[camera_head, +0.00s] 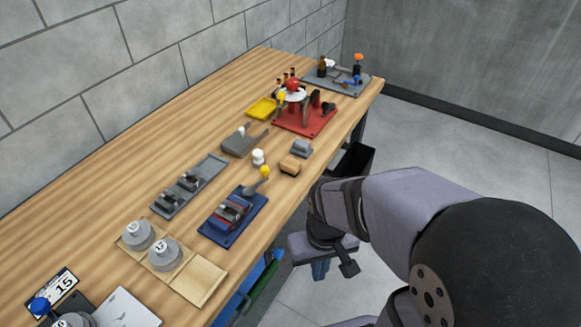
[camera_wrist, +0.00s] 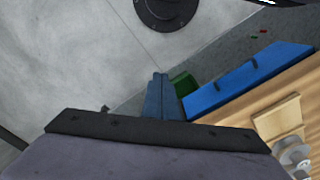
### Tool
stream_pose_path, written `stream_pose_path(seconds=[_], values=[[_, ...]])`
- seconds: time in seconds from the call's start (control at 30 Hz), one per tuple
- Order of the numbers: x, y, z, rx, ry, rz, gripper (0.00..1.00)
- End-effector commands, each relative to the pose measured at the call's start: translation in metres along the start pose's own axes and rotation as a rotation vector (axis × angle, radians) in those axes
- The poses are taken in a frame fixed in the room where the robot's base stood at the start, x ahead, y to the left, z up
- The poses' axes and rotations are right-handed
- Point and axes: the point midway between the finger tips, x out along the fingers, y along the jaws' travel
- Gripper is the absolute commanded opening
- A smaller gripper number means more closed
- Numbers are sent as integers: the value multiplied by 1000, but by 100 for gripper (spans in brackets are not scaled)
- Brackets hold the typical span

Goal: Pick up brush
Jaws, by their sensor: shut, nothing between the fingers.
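My gripper (camera_head: 320,272) hangs off the front side of the bench, lower than the tabletop and apart from everything on it. In the wrist view its two blue-grey fingers (camera_wrist: 160,78) are together with nothing between them. I cannot identify the brush for certain. A small tan block (camera_head: 290,165) near the bench's front edge, beside a grey block (camera_head: 301,148), may be it; its bristles cannot be made out. The wrist view does not show this tan block.
The wooden bench (camera_head: 120,200) holds a blue fixture (camera_head: 232,228), a grey tray (camera_head: 207,167), a red fixture (camera_head: 322,126), a wooden tray (camera_head: 200,279) with weights, and a far grey tray (camera_head: 350,86) with bottles. A black bin (camera_head: 355,158) sits beside the bench.

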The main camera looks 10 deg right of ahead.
Motion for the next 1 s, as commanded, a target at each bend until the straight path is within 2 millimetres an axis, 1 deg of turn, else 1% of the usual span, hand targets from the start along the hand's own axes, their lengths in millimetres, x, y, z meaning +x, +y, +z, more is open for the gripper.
stream_pose_path(seconds=[0.23, 0.27, 0.3, 0.37, 0.4, 0.47, 0.5, 0.77, 0.83, 0.93, 1.0], values=[[0, 0, 0, 0, 0, 0, 0], [0, 0, 0, 0, 0, 0, 2], [0, 0, 0, 0, 0, 0, 12], [0, 0, 0, 0, 0, 0, 26], [0, 0, 0, 0, 0, 0, 36], [0, 0, 0, 0, 0, 0, 50], [0, 0, 0, 0, 0, 0, 53], [0, 0, 0, -1, 0, 0, 53], [-2, 0, -3, -5, 0, 0, 53], [-7, 0, -14, -23, 0, 0, 53], [-13, 1, -28, -47, 1, 0, 53]])
